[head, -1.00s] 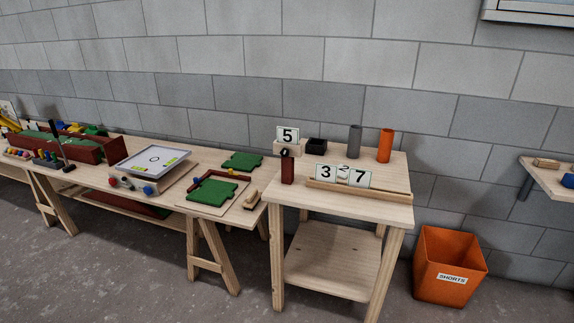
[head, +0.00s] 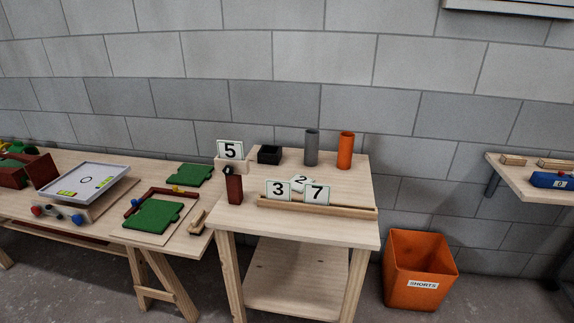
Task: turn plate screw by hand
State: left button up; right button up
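No plate screw can be made out for certain in the head view. A number 5 card (head: 230,149) stands in a small wooden holder (head: 231,164) at the left back of the small wooden table (head: 300,226). A dark red block (head: 234,188) with a small black part on top (head: 228,170) stands just in front of the holder. Cards 3 (head: 280,190), 2 (head: 301,182) and 7 (head: 317,194) lean in a wooden rail (head: 345,209); the 2 is tilted behind the others. Neither of my grippers is in view.
A black box (head: 269,154), a grey cylinder (head: 311,147) and an orange cylinder (head: 346,150) stand at the table's back. An orange bin (head: 418,273) marked SHORTS is on the floor at right. A bench (head: 120,185) with green panels is at left, a shelf (head: 540,180) at far right.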

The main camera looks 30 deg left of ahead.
aim_at(228, 170)
jog(key=z, duration=0.25)
jog(key=i, duration=1.05)
jog(key=u, duration=0.9)
jog(key=i, duration=0.55)
jog(key=u, duration=0.6)
